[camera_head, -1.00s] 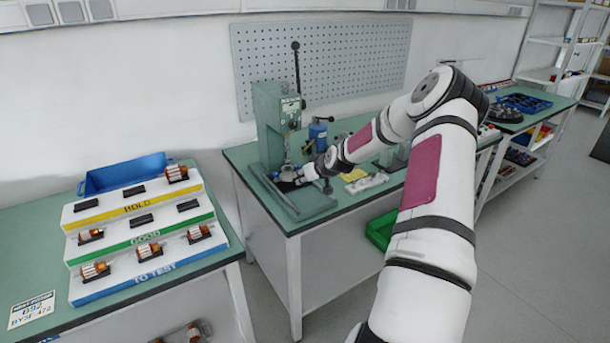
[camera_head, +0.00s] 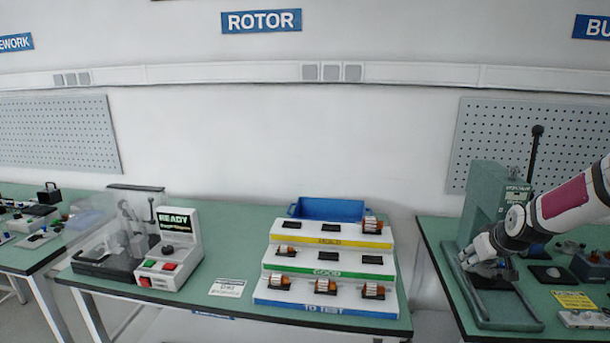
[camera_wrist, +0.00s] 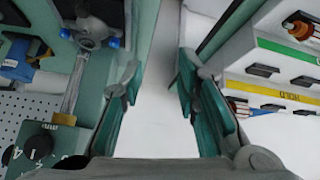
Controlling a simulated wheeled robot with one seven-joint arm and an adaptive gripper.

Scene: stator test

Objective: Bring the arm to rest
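My gripper (camera_head: 492,262) is at the right of the head view, low in front of the green press (camera_head: 490,205) and above the press's base plate. In the wrist view my gripper (camera_wrist: 160,95) has its two fingers spread wide apart. Nothing shows between them but the gap between two tables and the pale floor. My white arm with a magenta panel reaches in from the right edge of the head view.
A stepped rack (camera_head: 328,270) with several rotors stands on the middle table, a blue bin (camera_head: 330,209) behind it. A tester with a READY screen (camera_head: 178,221) stands to its left. A yellow label (camera_head: 573,300) lies on the right table. A gap separates these tables.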

